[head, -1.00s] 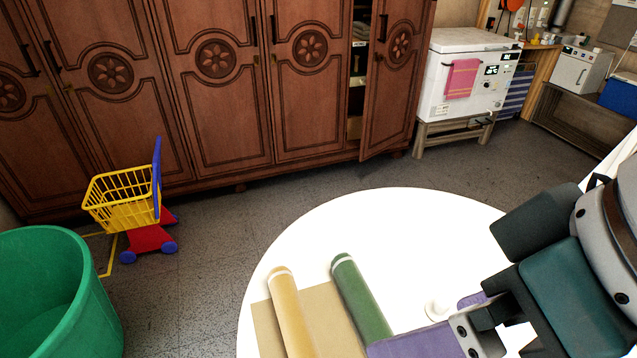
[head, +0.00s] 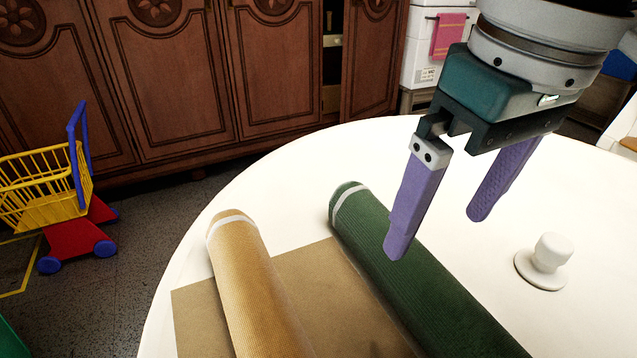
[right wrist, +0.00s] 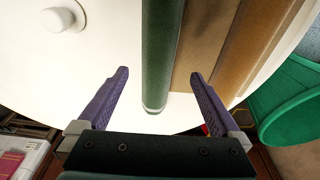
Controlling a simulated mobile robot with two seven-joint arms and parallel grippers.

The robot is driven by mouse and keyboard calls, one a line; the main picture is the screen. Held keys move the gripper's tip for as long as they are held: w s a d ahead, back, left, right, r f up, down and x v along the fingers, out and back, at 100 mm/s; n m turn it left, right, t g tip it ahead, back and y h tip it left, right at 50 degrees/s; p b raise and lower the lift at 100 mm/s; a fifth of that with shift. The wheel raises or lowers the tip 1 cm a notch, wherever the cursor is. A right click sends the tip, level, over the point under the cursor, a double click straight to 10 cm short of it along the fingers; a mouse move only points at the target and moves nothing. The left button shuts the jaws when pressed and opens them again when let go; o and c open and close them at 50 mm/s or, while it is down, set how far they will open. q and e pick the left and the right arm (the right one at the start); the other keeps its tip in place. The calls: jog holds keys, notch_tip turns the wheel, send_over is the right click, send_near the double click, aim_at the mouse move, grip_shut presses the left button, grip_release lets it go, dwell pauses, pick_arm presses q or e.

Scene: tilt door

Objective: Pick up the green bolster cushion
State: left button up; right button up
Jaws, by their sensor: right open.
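The green bolster cushion (head: 412,275) lies on the white round table, with a white band near its far end. It also shows in the right wrist view (right wrist: 162,55), running between the two finger lines. My right gripper (head: 437,235) is open and empty, pointing down above the cushion, with one purple finger in front of the cushion in the head view and the other to its right. In the right wrist view the fingertips (right wrist: 160,74) lie on either side of the cushion, and I see no contact. My left gripper is not in view.
A tan bolster (head: 250,290) lies left of the green one, on a brown mat (head: 190,305). A white knob-shaped object (head: 545,262) stands on the white table (head: 300,165) to the right. A toy cart (head: 45,190) and wooden cabinets (head: 180,85) stand beyond the table.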

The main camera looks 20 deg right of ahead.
aim_at(427, 265)
notch_tip(427, 265, down, 5)
jog(key=shift+w+r+b, duration=0.1)
jog(key=shift+r+b, duration=0.05)
jog(key=shift+b, duration=0.85)
jog(key=f+b, duration=0.2)
jog(key=f, duration=0.1)
jog(key=f+b, duration=0.1)
jog(key=f, duration=0.1)
jog(key=shift+w+d+f, duration=0.1)
jog(key=shift+w+d, duration=0.1)
jog(key=shift+w, duration=0.05)
jog(key=shift+c, duration=0.2)
jog(key=c, duration=0.8)
jog(key=shift+w, duration=0.1)
grip_shut()
